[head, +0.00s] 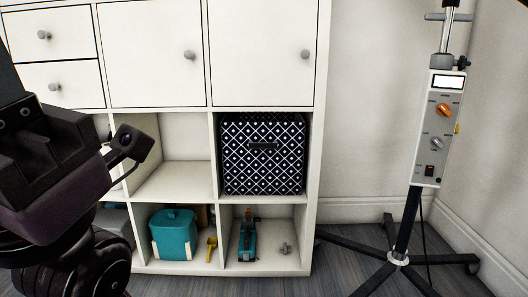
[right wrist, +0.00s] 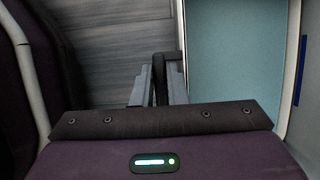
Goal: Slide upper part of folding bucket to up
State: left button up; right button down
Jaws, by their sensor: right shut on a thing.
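In the right wrist view a light blue-teal panel with white edges (right wrist: 236,60) fills the upper right; it looks like part of the folding bucket, but only a portion shows. My right gripper (right wrist: 158,82) has its grey fingers closed on a thin dark upright piece (right wrist: 159,66), just left of the panel. Whether that piece joins the panel cannot be told. The right gripper does not show in the head view. My left arm's dark and purple hand (head: 60,160) fills the left of the head view; its fingers cannot be made out.
A white cabinet (head: 263,108) stands ahead. It holds a patterned navy box (head: 263,175), a teal container (head: 174,240), a small yellow item (head: 211,249) and a teal tool (head: 247,243). A wheeled stand with a control box (head: 438,130) is at right, its legs spread over the floor.

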jog(key=shift+r, duration=0.2)
jog(key=shift+r+p, duration=0.3)
jog(key=shift+r, duration=0.05)
jog(key=c, duration=1.4)
grip_release()
jog(key=shift+o, duration=0.2)
jog(key=shift+p+v, duration=2.55)
jog(key=shift+v, duration=1.4)
jog(key=shift+o, duration=0.3)
jog(key=o, duration=0.5)
